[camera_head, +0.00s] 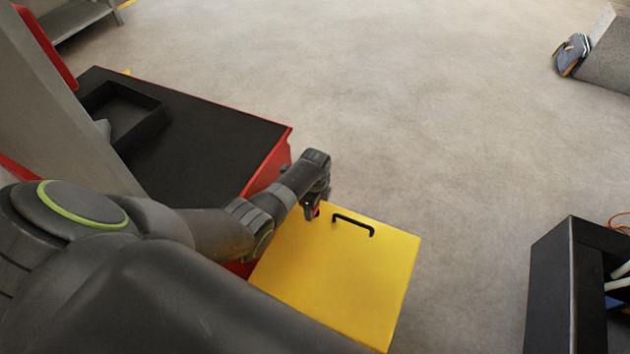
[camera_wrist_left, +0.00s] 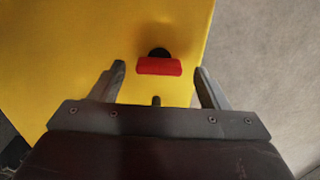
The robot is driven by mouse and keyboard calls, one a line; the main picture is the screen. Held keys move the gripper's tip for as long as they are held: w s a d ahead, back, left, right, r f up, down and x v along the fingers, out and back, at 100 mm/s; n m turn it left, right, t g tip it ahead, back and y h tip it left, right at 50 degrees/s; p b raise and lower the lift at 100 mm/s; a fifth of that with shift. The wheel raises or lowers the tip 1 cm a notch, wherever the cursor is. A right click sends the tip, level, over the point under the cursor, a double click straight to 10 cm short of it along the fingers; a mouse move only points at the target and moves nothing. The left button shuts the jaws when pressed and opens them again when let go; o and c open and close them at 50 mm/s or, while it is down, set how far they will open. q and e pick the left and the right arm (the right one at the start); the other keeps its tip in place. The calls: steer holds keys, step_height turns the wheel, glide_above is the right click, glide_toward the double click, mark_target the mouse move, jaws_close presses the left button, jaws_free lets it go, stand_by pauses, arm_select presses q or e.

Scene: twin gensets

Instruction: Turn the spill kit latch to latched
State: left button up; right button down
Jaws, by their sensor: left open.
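The spill kit is a yellow box (camera_head: 335,270) with a black handle (camera_head: 353,224) on its top, in the lower middle of the head view. In the left wrist view its yellow face (camera_wrist_left: 60,50) fills the left and centre. The latch is a red bar (camera_wrist_left: 158,66) on a black round pivot, lying crosswise in that view. My left gripper (camera_wrist_left: 160,75) is open, with one finger on each side of the red bar and gaps on both sides. In the head view the left gripper (camera_head: 314,207) is at the box's far left edge, mostly hidden by its wrist. My right gripper is not in view.
A red cabinet with a black top (camera_head: 205,140) stands left of the box, with a black tray (camera_head: 122,115) on it. A black open bin (camera_head: 570,285) stands at the right. Grey floor (camera_head: 420,120) beyond the box is clear.

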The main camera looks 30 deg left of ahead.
arm_select(q)
step_height(320, 180, up, 16)
steer(key=p, duration=0.1)
steer(key=shift+p, duration=0.35)
steer(key=shift+f, duration=0.1)
stand_by(0.4)
